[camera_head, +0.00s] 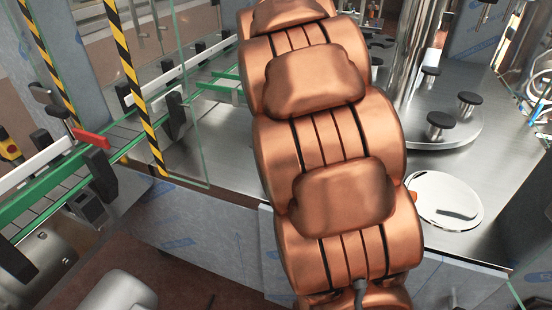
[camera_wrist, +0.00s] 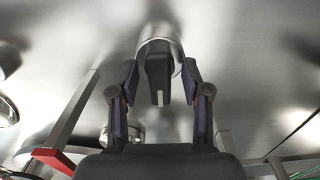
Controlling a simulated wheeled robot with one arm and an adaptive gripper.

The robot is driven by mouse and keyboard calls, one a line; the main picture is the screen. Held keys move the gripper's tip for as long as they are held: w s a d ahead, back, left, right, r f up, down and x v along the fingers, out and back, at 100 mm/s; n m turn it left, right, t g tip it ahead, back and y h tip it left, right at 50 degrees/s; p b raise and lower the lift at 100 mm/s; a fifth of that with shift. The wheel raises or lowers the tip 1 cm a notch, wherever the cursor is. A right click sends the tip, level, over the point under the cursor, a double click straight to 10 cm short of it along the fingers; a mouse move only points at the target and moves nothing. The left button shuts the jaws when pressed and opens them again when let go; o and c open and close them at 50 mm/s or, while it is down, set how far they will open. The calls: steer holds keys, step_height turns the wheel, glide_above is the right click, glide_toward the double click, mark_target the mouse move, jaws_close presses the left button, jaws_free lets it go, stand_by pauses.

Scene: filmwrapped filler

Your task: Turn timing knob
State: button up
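In the wrist view a dark knob (camera_wrist: 158,77) with a light pointer line stands in front of a round silver collar (camera_wrist: 159,46). My gripper (camera_wrist: 160,82) is open, with one dark finger on each side of the knob. Narrow gaps show between the fingers and the knob, so it does not look gripped. In the head view my copper-coloured arm fills the middle and hides my gripper and the knob.
A green-railed conveyor (camera_head: 52,190) with a red part (camera_head: 91,139) runs at the left, beside yellow-black striped posts (camera_head: 137,88) and glass. A steel deck (camera_head: 231,149), a round plate (camera_head: 445,201) and black-topped posts (camera_head: 440,124) stand around my arm.

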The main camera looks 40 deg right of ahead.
step_height(320, 180, up, 12)
stand_by(1.0)
stand_by(0.4)
steer(key=s+a+f+n+g, duration=0.1)
steer(key=s+a+f+n, duration=0.5)
steer(key=s+a, duration=0.3)
steer(key=s+a+f+n, duration=0.5)
steer(key=s+a+f, duration=0.3)
steer(key=s, duration=0.5)
steer(key=shift+s+a+f+n+g+p, duration=0.35)
steer(key=shift+a+f+n+g+p, duration=0.1)
steer(key=shift+f, duration=0.25)
steer(key=shift+c, duration=0.6)
steer(key=shift+d, duration=0.15)
